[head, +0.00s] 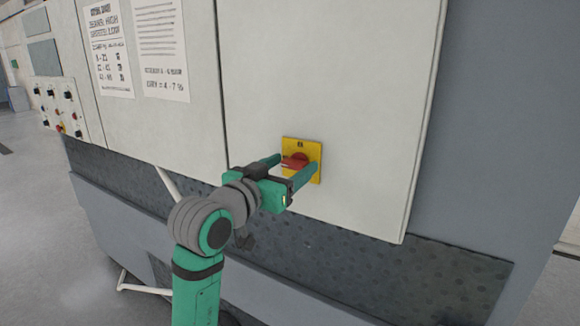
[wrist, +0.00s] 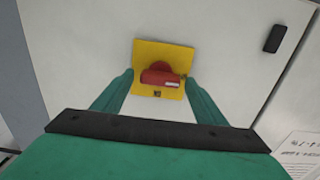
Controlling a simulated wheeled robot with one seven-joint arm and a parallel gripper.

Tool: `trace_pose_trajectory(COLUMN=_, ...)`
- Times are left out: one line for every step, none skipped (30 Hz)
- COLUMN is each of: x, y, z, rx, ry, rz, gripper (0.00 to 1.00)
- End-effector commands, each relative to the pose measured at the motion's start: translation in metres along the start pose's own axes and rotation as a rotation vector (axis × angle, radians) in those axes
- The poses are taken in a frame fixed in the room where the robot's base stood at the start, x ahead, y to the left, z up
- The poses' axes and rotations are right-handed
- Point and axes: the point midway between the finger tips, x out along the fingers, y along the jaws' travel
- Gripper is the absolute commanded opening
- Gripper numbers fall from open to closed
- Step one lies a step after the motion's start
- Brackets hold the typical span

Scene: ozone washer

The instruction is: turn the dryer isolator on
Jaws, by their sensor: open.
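The isolator is a red rotary handle (head: 294,161) on a yellow square plate (head: 315,150), fixed to a pale cabinet door. In the wrist view the red handle (wrist: 160,78) lies across the yellow plate (wrist: 150,48), its bar running roughly left to right in that picture. My gripper (head: 289,165) is in front of the plate with its fingers apart, one on each side of the handle. In the wrist view my gripper (wrist: 157,88) also shows open, with the handle between the fingertips. I cannot tell whether either finger touches it.
The cabinet door (head: 330,70) is flat and clear around the isolator. Two printed sheets (head: 160,45) hang on the panel to the left. A control panel (head: 60,105) with several knobs and buttons is farther left. A small black part (wrist: 274,38) sits on the door.

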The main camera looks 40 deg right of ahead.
Motion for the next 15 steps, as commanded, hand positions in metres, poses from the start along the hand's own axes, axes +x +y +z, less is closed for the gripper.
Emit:
trace_pose_trajectory(x=0.0004, y=0.0, z=-0.0001, rx=0.0, ry=0.0, rz=0.0, gripper=0.66)
trace_pose_trajectory(x=0.0004, y=0.0, z=0.0, rx=0.0, ry=0.0, rz=0.0, gripper=0.66)
trace_pose_trajectory(x=0.0003, y=0.0, z=0.0, rx=0.0, ry=0.0, rz=0.0, gripper=0.66)
trace_pose_trajectory(x=0.0002, y=0.0, z=0.0, rx=0.0, ry=0.0, rz=0.0, gripper=0.66)
trace_pose_trajectory(x=0.0002, y=0.0, z=0.0, rx=0.0, ry=0.0, rz=0.0, gripper=0.66)
trace_pose_trajectory(x=0.0001, y=0.0, z=0.0, rx=0.0, ry=0.0, rz=0.0, gripper=0.66)
trace_pose_trajectory(x=0.0001, y=0.0, z=0.0, rx=0.0, ry=0.0, rz=0.0, gripper=0.58)
trace_pose_trajectory(x=0.0, y=0.0, z=0.0, rx=0.0, ry=0.0, rz=0.0, gripper=0.51)
trace_pose_trajectory(x=0.0, y=0.0, z=0.0001, rx=0.0, ry=0.0, rz=0.0, gripper=0.42)
trace_pose_trajectory(x=0.0, y=0.0, z=0.0001, rx=0.0, ry=0.0, rz=0.0, gripper=0.35)
trace_pose_trajectory(x=-0.0001, y=-0.0001, z=0.0001, rx=0.0, ry=0.0, rz=0.0, gripper=0.27)
trace_pose_trajectory(x=-0.0001, y=-0.0001, z=0.0001, rx=0.0, ry=0.0, rz=0.0, gripper=0.24)
trace_pose_trajectory(x=-0.0001, y=-0.0001, z=0.0001, rx=0.0, ry=0.0, rz=0.0, gripper=0.24)
trace_pose_trajectory(x=-0.0002, y=-0.0001, z=0.0001, rx=0.0, ry=0.0, rz=0.0, gripper=0.24)
trace_pose_trajectory(x=-0.0002, y=-0.0001, z=0.0001, rx=0.001, ry=0.0, rz=0.0, gripper=0.24)
